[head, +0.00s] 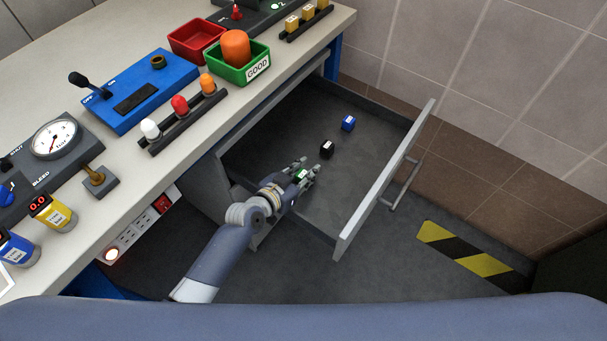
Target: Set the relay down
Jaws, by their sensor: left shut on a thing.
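My left gripper (311,171) reaches into the open drawer (255,132) from its near left side. It is shut on a small green relay (301,175), which is mostly hidden between the fingers. I cannot tell whether the relay touches the drawer floor. A black relay (327,149) stands on the drawer floor just beyond the fingertips. A blue relay (348,123) stands farther back in the drawer. My right gripper is not in view.
The drawer front with its handle (404,183) rises to the right of my gripper. The bench top (120,190) overhangs on the left, with a green GOOD bin (238,74), a red bin (198,40) and panels. The drawer floor right of the relays is clear.

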